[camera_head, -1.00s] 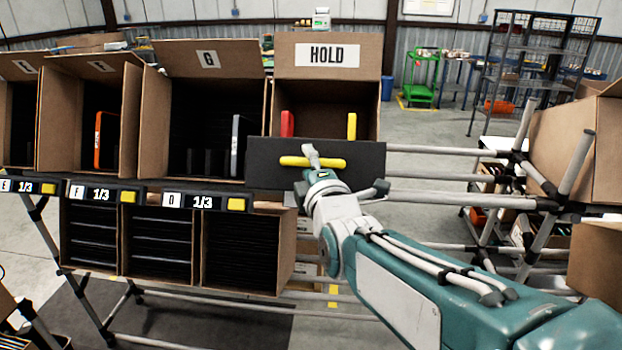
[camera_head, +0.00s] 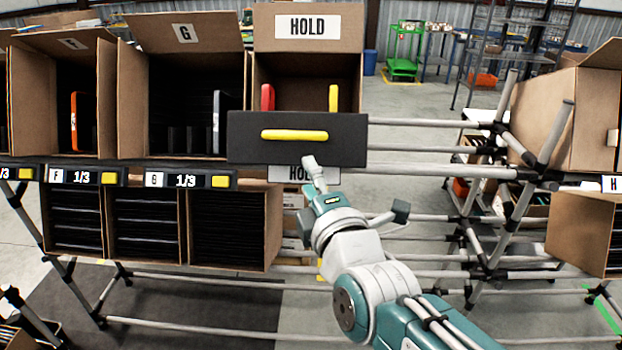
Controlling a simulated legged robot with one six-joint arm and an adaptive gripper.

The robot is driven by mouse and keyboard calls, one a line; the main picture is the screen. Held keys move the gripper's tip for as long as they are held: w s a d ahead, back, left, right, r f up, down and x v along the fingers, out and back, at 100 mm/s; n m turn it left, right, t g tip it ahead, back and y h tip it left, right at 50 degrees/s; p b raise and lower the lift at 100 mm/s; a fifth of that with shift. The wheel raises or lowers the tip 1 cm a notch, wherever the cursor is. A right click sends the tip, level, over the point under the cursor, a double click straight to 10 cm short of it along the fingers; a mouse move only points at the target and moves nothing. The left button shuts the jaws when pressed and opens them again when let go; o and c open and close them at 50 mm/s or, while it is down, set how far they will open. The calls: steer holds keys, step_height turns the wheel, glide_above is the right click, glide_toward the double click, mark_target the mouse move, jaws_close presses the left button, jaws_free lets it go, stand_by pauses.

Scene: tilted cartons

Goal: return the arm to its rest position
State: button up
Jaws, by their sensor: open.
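My gripper (camera_head: 312,168) is in front of the HOLD carton (camera_head: 347,22), just below its black front panel with a yellow bar handle (camera_head: 295,135). Its jaws are small in the picture, open, and nothing shows between them. The gripper is apart from the handle. My arm reaches up from the lower right, bent at the elbow. A red item (camera_head: 267,97) and a yellow item (camera_head: 334,97) stand inside the HOLD carton behind the panel. A second HOLD label (camera_head: 293,174) is partly hidden by my gripper.
Carton G (camera_head: 185,33) with a grey item and carton F (camera_head: 75,45) with an orange item stand left. Black-slotted cartons (camera_head: 228,225) sit below. Pipe rails (camera_head: 440,172) and a tilted carton (camera_head: 565,115) are right. Floor space lies beyond.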

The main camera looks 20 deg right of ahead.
steer(key=s+d+f+m+g, duration=0.2)
steer(key=s+f+m+g, duration=0.3)
steer(key=m, duration=0.4)
steer(key=s+d+f+m+g+h, duration=0.1)
steer(key=s+d+f+m+g, duration=0.1)
steer(key=s+f+m+g, duration=0.4)
step_height(320, 180, down, 4)
steer(key=m+g, duration=0.2)
steer(key=m, duration=0.2)
steer(key=shift+s+d+h, duration=0.2)
steer(key=shift+s+h, duration=0.1)
